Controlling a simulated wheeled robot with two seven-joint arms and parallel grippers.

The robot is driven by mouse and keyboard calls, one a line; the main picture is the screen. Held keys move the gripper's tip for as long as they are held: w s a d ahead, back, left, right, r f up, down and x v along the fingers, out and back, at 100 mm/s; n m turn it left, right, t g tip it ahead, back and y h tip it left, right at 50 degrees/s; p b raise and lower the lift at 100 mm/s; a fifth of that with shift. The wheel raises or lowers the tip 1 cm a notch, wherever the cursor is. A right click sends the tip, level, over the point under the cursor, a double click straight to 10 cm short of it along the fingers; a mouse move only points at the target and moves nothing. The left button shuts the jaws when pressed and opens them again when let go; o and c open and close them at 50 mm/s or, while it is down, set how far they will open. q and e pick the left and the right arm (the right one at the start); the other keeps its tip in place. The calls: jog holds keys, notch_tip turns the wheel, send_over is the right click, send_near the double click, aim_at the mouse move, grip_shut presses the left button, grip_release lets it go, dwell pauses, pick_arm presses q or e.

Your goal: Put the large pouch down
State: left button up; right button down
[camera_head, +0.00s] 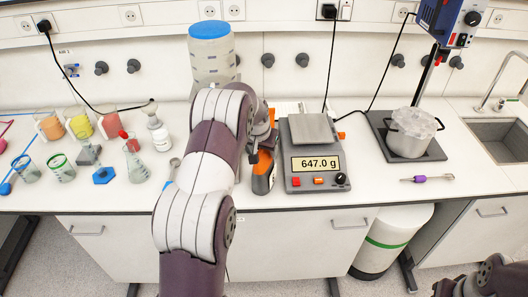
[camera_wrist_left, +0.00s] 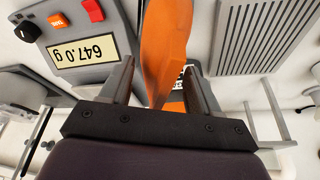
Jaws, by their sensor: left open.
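My left gripper (camera_head: 262,143) is beside the balance, partly hidden by my own arm in the head view. In the left wrist view its fingers (camera_wrist_left: 158,88) are open and spread, with an orange flat thing (camera_wrist_left: 167,45) between or beyond them. I cannot tell whether they touch it. An orange and dark thing (camera_head: 262,177) stands on the bench just below this gripper in the head view. I cannot tell for certain which thing is the large pouch. Part of my right arm, with its gripper end (camera_head: 448,287), shows at the bottom right corner.
The balance (camera_head: 315,165) reads 647.0 g and its plate looks bare. A pot (camera_head: 408,143) with a clear bag sits on a dark stand at right, near a purple-handled tool (camera_head: 425,178). Several beakers and flasks fill the left bench. A blue-lidded container (camera_head: 211,60) stands behind my arm.

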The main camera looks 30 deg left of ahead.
pick_arm(q)
jog(key=b+v, duration=0.2)
jog(key=v, duration=0.8)
jog(key=shift+s+d+r, duration=0.15)
jog(key=shift+s+d, duration=0.05)
jog(key=shift+s, duration=0.1)
jog(key=s+d+f+m+g, duration=0.1)
jog(key=s+d+f, duration=0.2)
jog(key=s+d, duration=0.5)
jog(key=s+d+f+m+g, duration=0.1)
jog(key=s+d+f, duration=0.2)
jog(key=s+d, duration=0.5)
jog(key=s, duration=0.8)
jog(key=shift+s+d+g+h, duration=0.2)
jog(key=shift+g+h, duration=0.1)
